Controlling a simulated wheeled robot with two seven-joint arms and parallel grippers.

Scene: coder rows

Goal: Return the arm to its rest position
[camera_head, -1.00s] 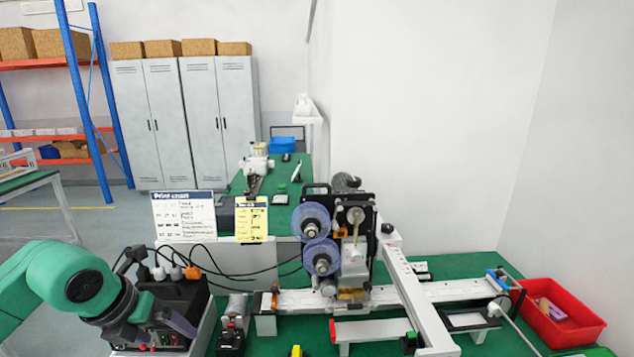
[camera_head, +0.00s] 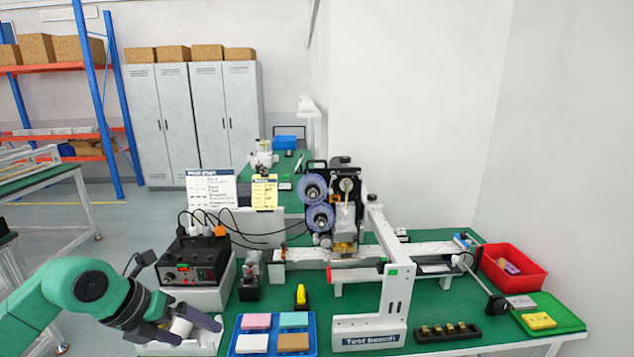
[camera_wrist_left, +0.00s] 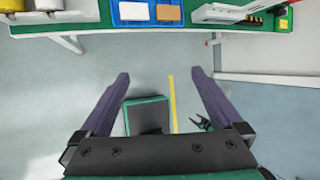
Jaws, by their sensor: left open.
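My left gripper (camera_head: 196,331) is at the lower left in the head view, at the end of a green arm. Its two dark purple fingers are spread apart. In the wrist view the green bench edge lies past the fingertips.
The green bench (camera_head: 450,298) holds a printing machine (camera_head: 337,215), a black control box (camera_head: 195,262), a blue tray (camera_head: 238,318) with coloured blocks, a red bin (camera_head: 531,286) and a black holder (camera_head: 446,333). A white wall is behind. Floor (camera_wrist_left: 45,110) is open below the left gripper.

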